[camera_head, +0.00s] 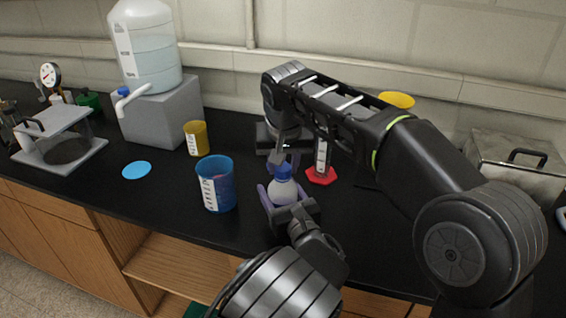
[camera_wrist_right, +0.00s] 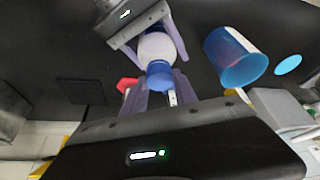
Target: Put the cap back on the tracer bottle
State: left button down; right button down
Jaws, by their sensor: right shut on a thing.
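The tracer bottle (camera_head: 283,192) is a small white round bottle standing upright near the counter's front edge. It also shows in the right wrist view (camera_wrist_right: 157,47). My left gripper (camera_head: 281,195) has its purple fingers on both sides of the bottle body and appears shut on it. The blue cap (camera_head: 284,171) is at the bottle's mouth, in line with it; I cannot tell whether it is fully seated. My right gripper (camera_wrist_right: 160,88) comes from above and is shut on the cap (camera_wrist_right: 159,73). Its fingers are partly hidden in the head view.
A blue beaker (camera_head: 216,185) stands just left of the bottle. A yellow cup (camera_head: 196,138) and a flat blue disc (camera_head: 137,170) are further left. A red-based cylinder (camera_head: 321,176) stands close behind right. A water jug (camera_head: 146,50) sits on a grey block (camera_head: 165,112).

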jog(key=m+h, duration=0.1)
jog(key=m, duration=0.2)
jog(key=shift+a, duration=0.2)
jog(key=m+h, duration=0.1)
jog(key=m, duration=0.2)
jog(key=shift+w, duration=0.1)
jog(key=c, duration=1)
grip_release()
jog(key=shift+o, duration=0.3)
jog(key=o, duration=0.5)
